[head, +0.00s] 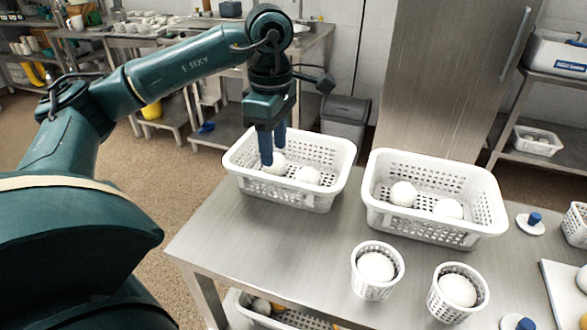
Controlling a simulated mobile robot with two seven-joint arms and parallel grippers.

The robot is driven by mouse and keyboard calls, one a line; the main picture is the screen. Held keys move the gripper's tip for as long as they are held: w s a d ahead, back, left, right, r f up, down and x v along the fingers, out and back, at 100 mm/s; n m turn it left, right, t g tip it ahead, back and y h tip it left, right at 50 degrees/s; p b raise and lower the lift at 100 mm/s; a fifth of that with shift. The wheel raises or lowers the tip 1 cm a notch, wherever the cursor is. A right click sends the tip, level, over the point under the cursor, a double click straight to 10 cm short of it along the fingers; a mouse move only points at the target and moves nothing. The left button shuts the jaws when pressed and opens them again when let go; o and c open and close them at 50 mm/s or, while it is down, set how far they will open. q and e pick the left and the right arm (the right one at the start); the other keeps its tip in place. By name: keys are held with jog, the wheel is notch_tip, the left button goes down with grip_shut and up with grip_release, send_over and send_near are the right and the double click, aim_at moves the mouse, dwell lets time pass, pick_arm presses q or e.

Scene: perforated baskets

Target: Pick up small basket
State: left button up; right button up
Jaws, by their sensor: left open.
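Two small white perforated baskets stand upright on the steel table, each with a white ball in it: the left small basket (371,288) and the right small basket (437,304). My left gripper (273,153) points down with its blue fingers open. Its fingertips reach into the left large white basket (318,197), close by a white ball (277,163); I cannot tell whether they touch it. My right gripper is out of view.
A right large white basket (470,233) with two white balls stands beside the left one. Blue-knobbed white lids (531,226), a partly cut-off basket (575,226) and a white tray (566,292) crowd the right side. The table's front left (215,239) is bare.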

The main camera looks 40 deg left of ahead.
aim_at(275, 177)
pick_arm(q)
notch_tip(275, 177, down, 3)
jog(key=shift+s+d+f, duration=0.1)
jog(key=shift+s+f, duration=0.05)
jog(key=shift+f, duration=2.5)
jog(key=shift+c, duration=0.5)
grip_shut()
jog(key=shift+r, duration=0.1)
